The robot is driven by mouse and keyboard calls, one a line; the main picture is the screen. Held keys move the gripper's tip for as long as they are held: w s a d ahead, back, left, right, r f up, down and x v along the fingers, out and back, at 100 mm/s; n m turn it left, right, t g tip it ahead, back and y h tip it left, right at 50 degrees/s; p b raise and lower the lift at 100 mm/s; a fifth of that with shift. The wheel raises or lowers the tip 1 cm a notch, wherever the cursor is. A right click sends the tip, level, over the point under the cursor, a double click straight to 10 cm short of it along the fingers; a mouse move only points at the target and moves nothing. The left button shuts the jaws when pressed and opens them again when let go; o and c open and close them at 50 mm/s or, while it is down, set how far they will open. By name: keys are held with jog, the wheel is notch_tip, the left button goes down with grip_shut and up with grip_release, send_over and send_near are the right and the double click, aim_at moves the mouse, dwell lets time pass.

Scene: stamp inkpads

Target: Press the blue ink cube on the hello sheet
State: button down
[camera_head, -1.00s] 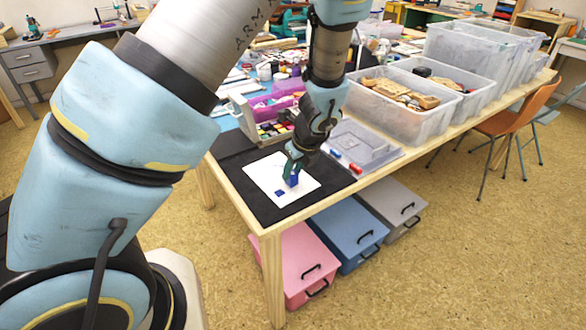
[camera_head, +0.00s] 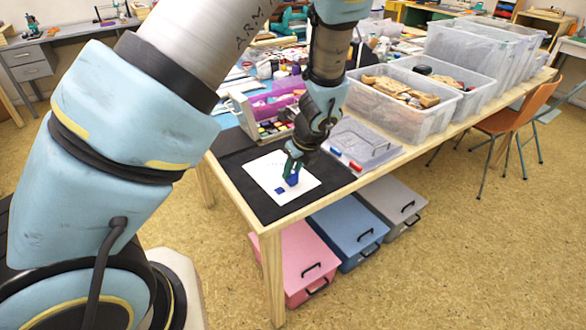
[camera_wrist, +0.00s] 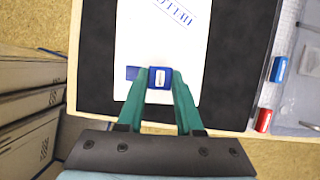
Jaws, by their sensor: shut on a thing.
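My gripper (camera_head: 292,174) is shut on the blue ink cube (camera_wrist: 160,77), and its green fingers sit on both sides of it. The cube also shows in the head view (camera_head: 292,181), low over the white hello sheet (camera_head: 304,190). I cannot tell if its underside touches the paper. In the wrist view the sheet (camera_wrist: 140,40) bears blue upside-down lettering near the top. A flat blue square (camera_wrist: 132,73) lies on the sheet just left of the cube, and it shows in the head view too (camera_head: 279,190).
A black mat (camera_head: 245,195) lies under the sheet near the table's corner. A red piece (camera_wrist: 263,120) and a blue piece (camera_wrist: 279,68) lie to the right by a clear tray. An ink pad box (camera_head: 272,128) stands behind, and clear bins (camera_head: 405,118) stand farther right.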

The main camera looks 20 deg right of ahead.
jog(key=shift+f, duration=0.55)
dwell(1.2)
jog(key=shift+r, duration=0.1)
jog(key=shift+r+p, duration=0.4)
jog(key=shift+r, duration=0.2)
jog(key=shift+r+p, duration=2.35)
jog(key=shift+r, duration=0.45)
